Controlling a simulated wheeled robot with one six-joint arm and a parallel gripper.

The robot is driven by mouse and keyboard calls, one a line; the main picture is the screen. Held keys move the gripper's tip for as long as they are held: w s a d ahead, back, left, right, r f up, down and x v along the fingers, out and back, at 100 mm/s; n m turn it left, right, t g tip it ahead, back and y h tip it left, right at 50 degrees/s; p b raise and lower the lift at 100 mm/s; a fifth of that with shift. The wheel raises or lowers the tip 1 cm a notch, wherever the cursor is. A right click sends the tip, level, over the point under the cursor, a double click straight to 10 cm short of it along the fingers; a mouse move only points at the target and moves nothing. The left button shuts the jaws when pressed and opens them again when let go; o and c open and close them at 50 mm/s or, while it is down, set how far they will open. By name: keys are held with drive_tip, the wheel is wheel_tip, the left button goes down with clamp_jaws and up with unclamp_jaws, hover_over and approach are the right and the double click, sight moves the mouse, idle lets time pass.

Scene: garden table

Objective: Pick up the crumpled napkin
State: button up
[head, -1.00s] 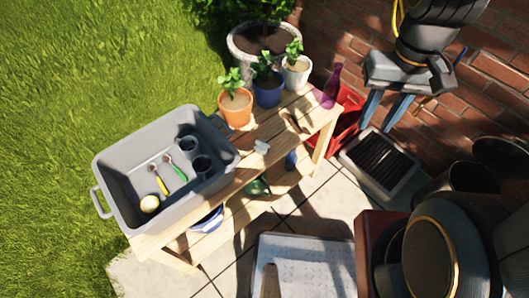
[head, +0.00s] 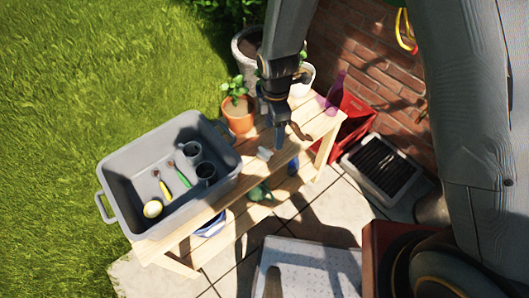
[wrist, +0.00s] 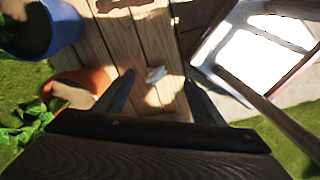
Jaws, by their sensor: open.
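The crumpled napkin (head: 264,153) is a small white lump on the wooden table (head: 222,205), just right of the grey tub. In the head view my gripper (head: 281,143) points down over the table, close to the right of the napkin. In the wrist view the napkin (wrist: 155,75) lies on the planks, between and slightly beyond the fingertips of my gripper (wrist: 158,86). The fingers are open and apart, with nothing held. The exact height above the table cannot be told.
A blue pot (wrist: 62,28) and purple bottle (head: 335,92) are nearby.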

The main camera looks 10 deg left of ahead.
sight(264, 150)
drive_tip(key=shift+s+a+f+n, duration=0.15)
drive_tip(key=shift+a+f+n, duration=0.3)
drive_tip(key=shift+a+f, duration=0.15)
drive_tip(key=shift+s+a+f+n, duration=0.15)
drive_tip(key=shift+a+f+n, duration=0.3)
drive_tip(key=shift+f, duration=0.1)
drive_tip(key=shift+a+f, duration=0.15)
drive_tip(key=shift+f, duration=0.2)
drive_tip(key=shift+s+a+f+p, duration=0.1)
drive_tip(key=shift+f+p, duration=0.3)
drive_tip(key=shift+f, duration=1.4)
drive_tip(key=shift+a+f+p, duration=0.1)
drive_tip(key=shift+f+p, duration=0.25)
drive_tip(key=shift+f, duration=1.45)
drive_tip(key=c, duration=1.1)
